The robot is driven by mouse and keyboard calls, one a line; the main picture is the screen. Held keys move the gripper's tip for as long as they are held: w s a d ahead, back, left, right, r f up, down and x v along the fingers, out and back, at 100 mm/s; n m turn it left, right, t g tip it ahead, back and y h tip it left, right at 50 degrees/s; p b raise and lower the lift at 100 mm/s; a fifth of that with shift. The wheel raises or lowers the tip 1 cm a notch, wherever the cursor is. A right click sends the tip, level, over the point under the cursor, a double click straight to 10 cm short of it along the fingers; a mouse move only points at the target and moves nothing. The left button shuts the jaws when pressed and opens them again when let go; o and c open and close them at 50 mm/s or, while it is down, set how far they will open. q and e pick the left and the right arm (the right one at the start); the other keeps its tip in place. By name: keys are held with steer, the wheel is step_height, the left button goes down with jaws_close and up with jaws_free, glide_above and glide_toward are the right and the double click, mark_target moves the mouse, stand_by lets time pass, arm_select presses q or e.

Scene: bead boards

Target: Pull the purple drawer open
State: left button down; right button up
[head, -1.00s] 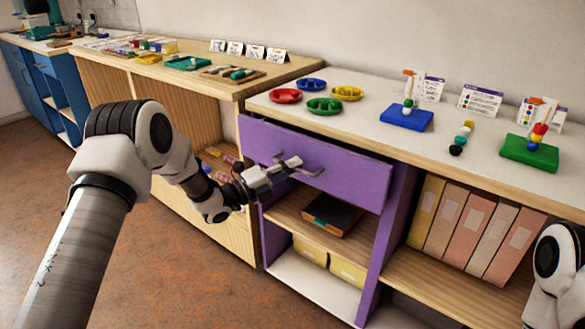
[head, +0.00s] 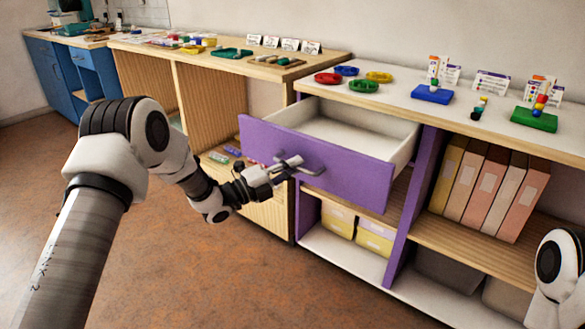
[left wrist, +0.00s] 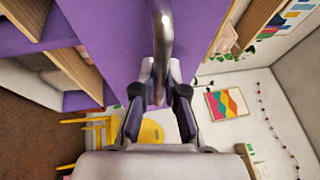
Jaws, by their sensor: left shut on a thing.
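The purple drawer (head: 345,176) is pulled well out of its cabinet in the head view, and its pale inside (head: 358,130) shows empty where visible. Its grey bar handle (head: 312,168) is on the front panel. My left gripper (head: 292,166) is shut on this handle, left of the panel's middle. In the left wrist view the handle (left wrist: 161,45) runs down between the two fingers (left wrist: 160,98), with the purple front behind it. Of my right arm only a white link shows at the lower right of the head view; its gripper is out of view.
Red (head: 328,78) and green (head: 363,86) trays and bead boards, one blue (head: 432,95), one green (head: 534,119), stand on the countertop above. Binders (head: 488,185) fill the shelf to the right. The floor (head: 190,270) before the drawer is clear.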

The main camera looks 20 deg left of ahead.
arm_select(q)
steer(key=shift+s, duration=0.2)
steer(key=c, duration=1.2)
jaws_free()
steer(key=shift+a, duration=0.15)
steer(key=v, duration=1.1)
steer(key=shift+s+a+f, duration=0.15)
steer(key=shift+s+a, duration=0.05)
steer(key=shift+s, duration=0.15)
